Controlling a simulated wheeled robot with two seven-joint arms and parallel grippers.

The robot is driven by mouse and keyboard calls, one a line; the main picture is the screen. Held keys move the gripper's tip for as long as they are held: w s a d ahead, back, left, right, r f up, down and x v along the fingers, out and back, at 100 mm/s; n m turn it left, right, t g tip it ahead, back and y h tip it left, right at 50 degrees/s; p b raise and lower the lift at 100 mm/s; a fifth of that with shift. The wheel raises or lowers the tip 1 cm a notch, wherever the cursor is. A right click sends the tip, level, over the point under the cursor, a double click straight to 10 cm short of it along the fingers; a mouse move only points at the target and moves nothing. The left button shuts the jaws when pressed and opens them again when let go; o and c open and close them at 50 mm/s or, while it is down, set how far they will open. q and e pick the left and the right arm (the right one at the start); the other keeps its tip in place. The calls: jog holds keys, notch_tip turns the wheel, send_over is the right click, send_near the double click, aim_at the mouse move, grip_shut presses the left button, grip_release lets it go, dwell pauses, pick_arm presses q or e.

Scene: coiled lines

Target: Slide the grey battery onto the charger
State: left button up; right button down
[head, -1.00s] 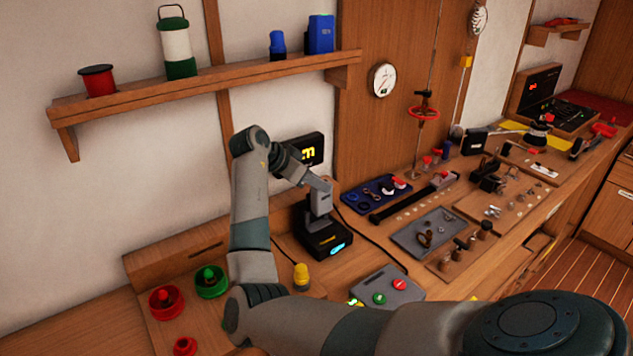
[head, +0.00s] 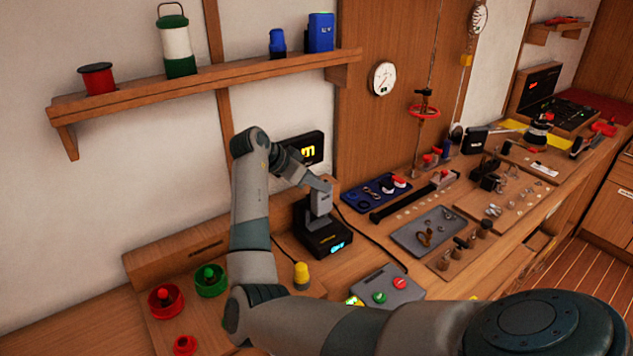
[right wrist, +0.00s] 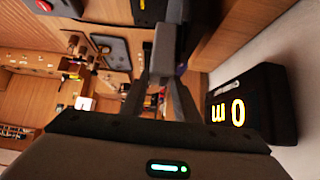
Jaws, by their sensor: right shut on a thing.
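The grey battery (head: 321,204) is upright at the black charger (head: 322,242), below my right gripper (head: 321,187). The charger stands on the bench against the wall and has a small lit blue display on its front. My right gripper is shut on the battery's top. The battery's lower end meets the charger's upper part in the picture, but I cannot tell whether it is fully seated. My left gripper is not in view.
A black display (head: 302,149) with yellow characters is on the wall behind my wrist. A yellow-capped item (head: 301,275) and a grey button box (head: 383,291) stand in front of the charger. A blue tray (head: 375,193) lies to its right. A shelf (head: 210,82) runs above.

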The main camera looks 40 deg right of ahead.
aim_at(314, 197)
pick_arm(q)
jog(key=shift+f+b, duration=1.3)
pick_arm(e)
jog(key=shift+f, duration=2.65)
dwell(0.9)
jog(key=c, duration=1.3)
grip_release()
jog(key=shift+a, duration=0.1)
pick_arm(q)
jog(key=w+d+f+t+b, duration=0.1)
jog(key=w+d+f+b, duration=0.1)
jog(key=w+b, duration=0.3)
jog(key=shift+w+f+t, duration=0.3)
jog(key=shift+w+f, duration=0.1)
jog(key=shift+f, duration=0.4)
pick_arm(e)
jog(key=shift+v, duration=8.75)
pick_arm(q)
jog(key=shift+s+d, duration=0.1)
pick_arm(e)
jog(key=shift+s+f, duration=0.1)
